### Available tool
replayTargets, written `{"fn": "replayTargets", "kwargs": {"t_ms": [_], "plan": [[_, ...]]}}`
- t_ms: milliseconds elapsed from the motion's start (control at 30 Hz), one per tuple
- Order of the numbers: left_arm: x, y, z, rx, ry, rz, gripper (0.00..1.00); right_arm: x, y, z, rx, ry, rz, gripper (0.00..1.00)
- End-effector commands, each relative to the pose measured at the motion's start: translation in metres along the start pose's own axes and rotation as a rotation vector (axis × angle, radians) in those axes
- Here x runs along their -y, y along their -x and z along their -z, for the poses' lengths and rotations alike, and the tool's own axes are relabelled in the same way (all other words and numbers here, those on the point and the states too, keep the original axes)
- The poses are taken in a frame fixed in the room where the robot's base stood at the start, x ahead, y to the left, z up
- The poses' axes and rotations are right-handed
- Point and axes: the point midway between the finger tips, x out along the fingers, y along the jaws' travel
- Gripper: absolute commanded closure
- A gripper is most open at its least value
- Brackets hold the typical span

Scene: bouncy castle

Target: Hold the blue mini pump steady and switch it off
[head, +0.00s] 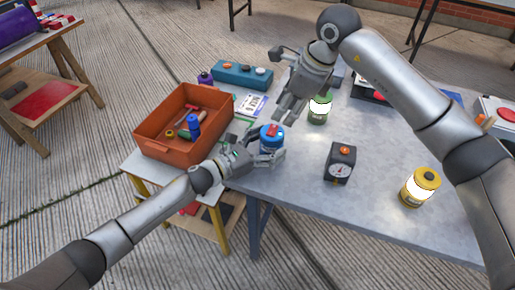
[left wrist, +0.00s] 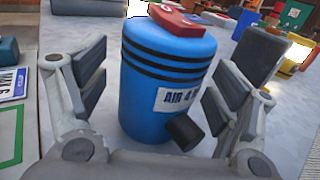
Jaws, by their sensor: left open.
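The blue mini pump (head: 271,143) stands upright near the left edge of the grey table, with a red switch (head: 272,130) on top. In the left wrist view the pump (left wrist: 160,75) shows black bands, a white label and a black outlet low on its side. The red switch (left wrist: 177,18) is partly cut off there; I cannot tell its setting. My left gripper (head: 264,153) is open, with its fingers on either side of the pump and gaps visible. My right gripper (head: 285,118) hangs above and just right of the pump, fingers pointing down, apart from the switch.
An orange crate (head: 150,143) with tools stands left of the pump. A green-labelled jar (head: 320,107) is close behind my right gripper. A black gauge box (head: 340,164) and a yellow jar (head: 420,187) stand to the right. The table's front middle is clear.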

Motion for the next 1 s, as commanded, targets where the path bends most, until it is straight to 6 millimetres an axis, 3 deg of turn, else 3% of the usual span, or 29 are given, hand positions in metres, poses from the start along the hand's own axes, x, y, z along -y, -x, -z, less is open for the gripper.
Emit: {"fn": "replayTargets", "kwargs": {"t_ms": [367, 867, 1000], "plan": [[0.0004, -0.007, 0.0003, -0.001, 0.0, 0.0, 0.16, 0.0, 0.0, -0.0001, 0.0, 0.0, 0.0, 0.64], [0.0004, -0.0068, 0.0002, -0.001, 0.0, 0.001, 0.77, -0.0001, 0.0, -0.0001, 0.0, 0.0, 0.0, 0.64], [0.0005, -0.0068, 0.0003, -0.001, 0.0, 0.001, 0.77, -0.0007, -0.001, 0.0, 0.009, -0.022, -0.005, 0.82]]}}
